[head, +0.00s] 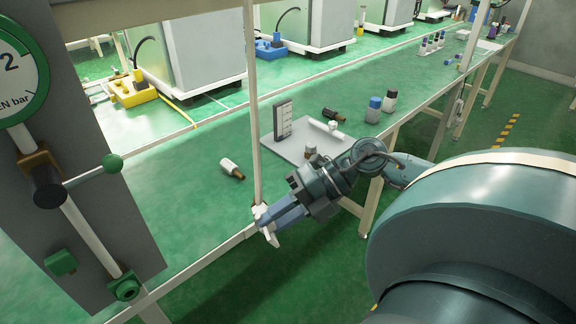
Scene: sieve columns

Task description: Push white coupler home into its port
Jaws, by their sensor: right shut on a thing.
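A white coupler-like piece (229,166) with a brass-coloured end lies on its side on the green bench. My right gripper (265,223) is over the bench's front edge, apart from that piece and to its lower right. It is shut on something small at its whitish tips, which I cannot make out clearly. A grey plate (283,148) on the bench carries a slotted upright block (283,121), a white tube (326,129) and a small brownish-grey part (311,154). Which opening is the white coupler's port cannot be told. My left gripper is not in view.
A dark fitting (335,115) lies near the plate's back edge. A thin post (253,100) rises by my right gripper. A grey panel (75,170) with gauge and green fittings fills the left.

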